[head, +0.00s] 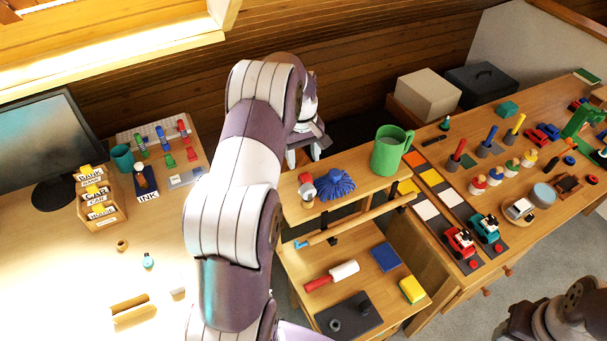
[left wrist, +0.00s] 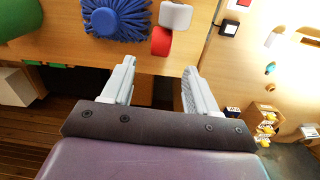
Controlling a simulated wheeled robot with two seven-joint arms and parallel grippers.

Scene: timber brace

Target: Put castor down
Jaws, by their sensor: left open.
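My left gripper (head: 303,153) is open and empty at the back edge of the small wooden stand's upper shelf (head: 302,213). In the left wrist view the open fingers (left wrist: 158,68) point toward the shelf edge, with nothing between them. A small red and white piece (head: 307,188), perhaps the castor, stands on the shelf just in front of the gripper. Its white part (left wrist: 175,15) and red part show just beyond the fingertips in the left wrist view, apart from them. I cannot tell for certain that it is the castor. My right gripper is not in view.
A blue brush-like pompom (head: 336,184) and a green mug (head: 391,150) share the shelf. Below are a red-and-white roller (head: 332,277), a blue block (head: 385,257) and a dark plate (head: 349,316). Toy cars and pegs crowd the right bench (head: 450,190); the left desk (head: 60,260) has free room.

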